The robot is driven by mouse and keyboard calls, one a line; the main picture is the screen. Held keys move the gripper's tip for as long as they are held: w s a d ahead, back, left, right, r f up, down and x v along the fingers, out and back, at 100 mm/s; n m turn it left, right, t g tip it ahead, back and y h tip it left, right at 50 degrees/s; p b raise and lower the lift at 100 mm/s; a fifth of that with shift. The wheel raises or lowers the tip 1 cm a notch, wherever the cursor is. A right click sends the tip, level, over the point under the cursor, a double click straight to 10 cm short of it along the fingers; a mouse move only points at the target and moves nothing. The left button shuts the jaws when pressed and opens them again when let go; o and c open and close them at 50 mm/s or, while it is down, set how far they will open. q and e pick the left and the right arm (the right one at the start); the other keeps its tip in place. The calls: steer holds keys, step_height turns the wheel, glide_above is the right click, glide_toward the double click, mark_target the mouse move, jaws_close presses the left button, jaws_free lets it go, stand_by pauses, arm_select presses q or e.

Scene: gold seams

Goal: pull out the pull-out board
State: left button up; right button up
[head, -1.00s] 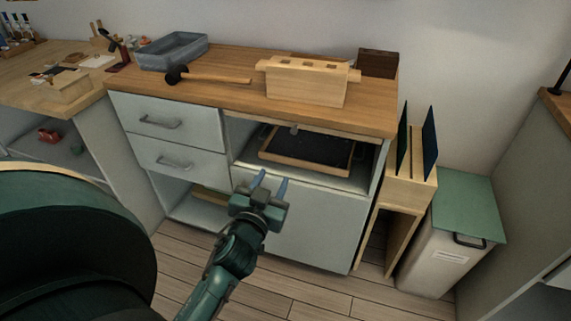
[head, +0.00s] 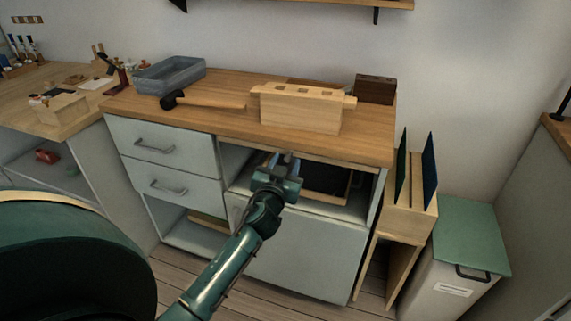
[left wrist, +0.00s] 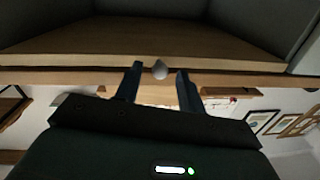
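The pull-out board shows as a thin pale wooden edge (head: 335,163) just under the worktop, above the open niche. In the left wrist view the wooden board (left wrist: 90,45) fills the top, with a small pale round knob (left wrist: 160,69) on its front edge. My left gripper (head: 284,160) is at the niche front, hiding the knob in the head view. In the left wrist view its two fingers are apart, one on each side of the knob, with gaps showing. My right gripper is not in view.
A dark wood-rimmed tray (head: 325,182) lies in the niche below. On the worktop (head: 225,119) are a wooden block with slots (head: 300,110), a mallet (head: 205,102) and a grey bin (head: 170,75). Two drawers (head: 155,148) are at left; a wooden stand (head: 410,205) is at right.

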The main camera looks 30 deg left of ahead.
arm_select(q)
steer(key=shift+w, duration=0.1)
steer(key=shift+c, duration=0.3)
jaws_close()
